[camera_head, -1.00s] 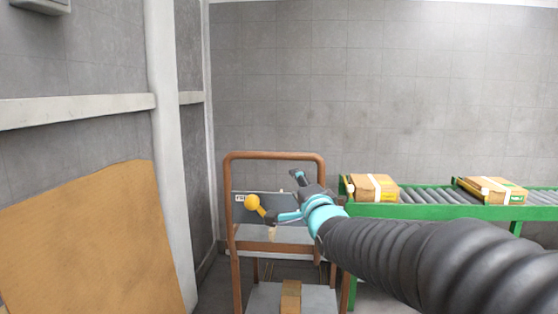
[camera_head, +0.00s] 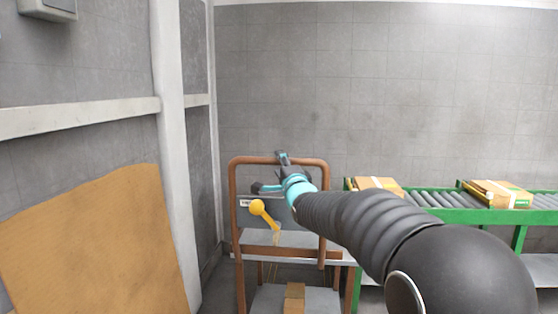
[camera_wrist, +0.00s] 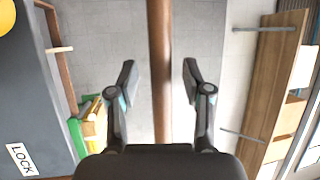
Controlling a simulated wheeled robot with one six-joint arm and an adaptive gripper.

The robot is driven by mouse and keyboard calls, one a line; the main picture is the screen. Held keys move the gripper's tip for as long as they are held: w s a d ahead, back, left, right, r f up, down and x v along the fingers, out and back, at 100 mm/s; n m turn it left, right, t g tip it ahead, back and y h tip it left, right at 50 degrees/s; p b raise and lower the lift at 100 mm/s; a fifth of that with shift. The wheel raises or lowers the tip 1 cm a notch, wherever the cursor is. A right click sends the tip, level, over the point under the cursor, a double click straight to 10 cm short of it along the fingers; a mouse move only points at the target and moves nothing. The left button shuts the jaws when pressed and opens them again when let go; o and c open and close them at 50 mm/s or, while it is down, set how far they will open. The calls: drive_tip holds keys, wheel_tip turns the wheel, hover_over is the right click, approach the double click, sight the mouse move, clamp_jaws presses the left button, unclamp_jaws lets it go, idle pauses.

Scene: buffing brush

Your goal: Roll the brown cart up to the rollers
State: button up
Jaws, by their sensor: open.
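The brown cart (camera_head: 235,222) stands in the middle of the head view, with an upright tube frame and a top rail. A grey panel under the rail carries a lever with a yellow knob (camera_head: 257,207) and a LOCK label (camera_wrist: 21,160). My gripper (camera_head: 274,172) is at the top rail in the head view. In the wrist view, its two fingers are spread on either side of the brown rail (camera_wrist: 160,40), with gaps on both sides. The rollers (camera_head: 435,199) lie on a green conveyor frame (camera_head: 430,214) to the right of the cart; my arm hides part of the view between.
Two cardboard boxes (camera_head: 495,195) (camera_head: 378,185) sit on the conveyor. Another box (camera_head: 294,294) is on the cart's lower shelf. A large brown board (camera_head: 90,240) and a white pillar (camera_head: 172,150) stand on the left. A grey wall is behind.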

drive_tip(key=shift+x, duration=1.05)
clamp_jaws()
